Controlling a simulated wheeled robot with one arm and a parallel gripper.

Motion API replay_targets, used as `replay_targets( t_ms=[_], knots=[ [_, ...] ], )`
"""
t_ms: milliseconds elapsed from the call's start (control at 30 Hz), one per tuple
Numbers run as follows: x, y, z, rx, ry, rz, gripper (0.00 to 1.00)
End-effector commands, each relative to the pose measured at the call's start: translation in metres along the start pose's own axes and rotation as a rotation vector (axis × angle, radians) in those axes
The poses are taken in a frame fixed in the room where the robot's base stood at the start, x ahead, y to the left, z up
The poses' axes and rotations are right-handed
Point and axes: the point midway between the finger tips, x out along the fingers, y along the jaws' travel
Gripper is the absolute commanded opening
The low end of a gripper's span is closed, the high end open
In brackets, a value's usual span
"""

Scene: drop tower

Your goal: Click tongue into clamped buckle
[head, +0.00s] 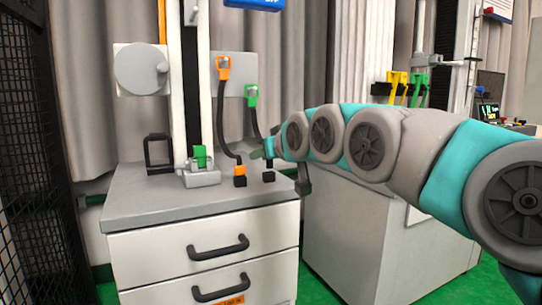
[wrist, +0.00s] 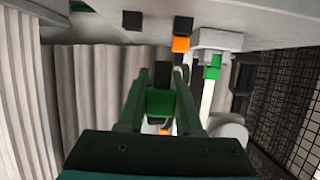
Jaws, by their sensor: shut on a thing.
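The clamped buckle is green (head: 200,156) and sits upright in a grey clamp (head: 203,178) on the cabinet top, left of my gripper. It also shows in the wrist view (wrist: 213,67), right of the fingers. My gripper (head: 262,151) is above the right part of the cabinet top. In the wrist view its fingers (wrist: 161,78) are shut on a green piece with a black end, seemingly the tongue (wrist: 160,103). The held piece is apart from the buckle. In the head view my gripper mostly hides it.
An orange fitting (head: 223,68) and a green fitting (head: 251,96) hang on the back panel with black straps. An orange-and-black block (head: 240,173) and a black block (head: 268,176) stand on the cabinet top (head: 130,205). A white column rises behind the clamp. Black mesh stands at left.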

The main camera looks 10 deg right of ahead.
Motion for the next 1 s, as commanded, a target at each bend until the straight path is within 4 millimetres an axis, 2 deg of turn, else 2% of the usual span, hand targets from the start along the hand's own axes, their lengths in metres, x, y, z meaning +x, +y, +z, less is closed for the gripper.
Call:
replay_targets(
  t_ms=[1000],
  knots=[
    [0.041,-0.036,-0.036,0.001,-0.001,-0.001,0.03]
  ],
)
